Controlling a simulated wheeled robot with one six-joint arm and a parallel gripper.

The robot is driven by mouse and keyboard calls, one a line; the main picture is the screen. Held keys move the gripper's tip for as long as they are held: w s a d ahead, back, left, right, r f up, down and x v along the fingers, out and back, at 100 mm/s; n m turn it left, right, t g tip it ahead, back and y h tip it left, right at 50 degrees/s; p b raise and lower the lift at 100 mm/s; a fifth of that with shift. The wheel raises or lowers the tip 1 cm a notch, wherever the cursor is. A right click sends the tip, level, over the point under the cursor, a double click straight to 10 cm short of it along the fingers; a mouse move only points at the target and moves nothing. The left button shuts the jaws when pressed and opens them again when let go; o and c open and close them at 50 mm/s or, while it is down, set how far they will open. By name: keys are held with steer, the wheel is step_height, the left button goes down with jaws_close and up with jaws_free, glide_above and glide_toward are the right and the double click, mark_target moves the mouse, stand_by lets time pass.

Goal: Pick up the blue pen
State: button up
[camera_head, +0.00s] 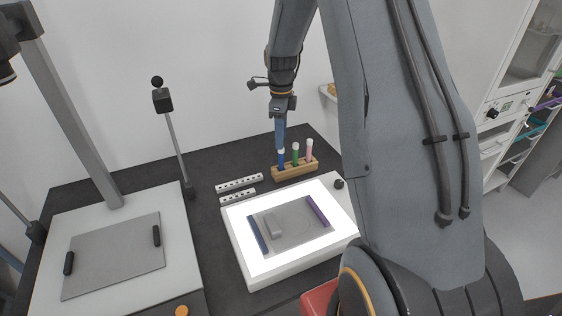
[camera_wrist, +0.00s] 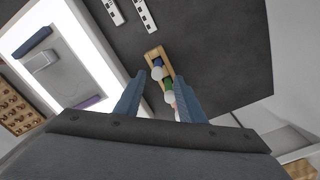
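The blue pen (camera_head: 281,160) stands upright at the left end of a small wooden rack (camera_head: 296,171), with a pale top end. A green pen (camera_head: 295,154) and a pink pen (camera_head: 309,151) stand to its right. My gripper (camera_head: 280,146) points down at the blue pen's top in the head view. In the wrist view my gripper (camera_wrist: 160,78) has its two blue-grey fingers apart, and the blue pen (camera_wrist: 157,64) shows just beyond the gap between the tips. I cannot tell how far the tips are above it. The fingers do not hold anything.
A lit white panel (camera_head: 246,262) with a grey plate lies in front of the rack. Two white perforated strips (camera_head: 239,183) lie left of the rack. A pale board with a grey plate (camera_head: 115,257) and posts stands at the left.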

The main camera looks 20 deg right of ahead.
step_height(320, 180, down, 2)
steer(key=shift+f+p, duration=0.25)
steer(key=shift+p, duration=0.15)
steer(key=p, duration=0.2)
glide_above(281, 170)
steer(key=shift+w+d+f, duration=0.1)
steer(key=shift+w+f, duration=0.1)
steer(key=shift+f, duration=1.15)
steer(key=shift+w+d+f, duration=0.1)
steer(key=shift+w+f, duration=0.1)
steer(key=shift+f, duration=1.1)
jaws_close()
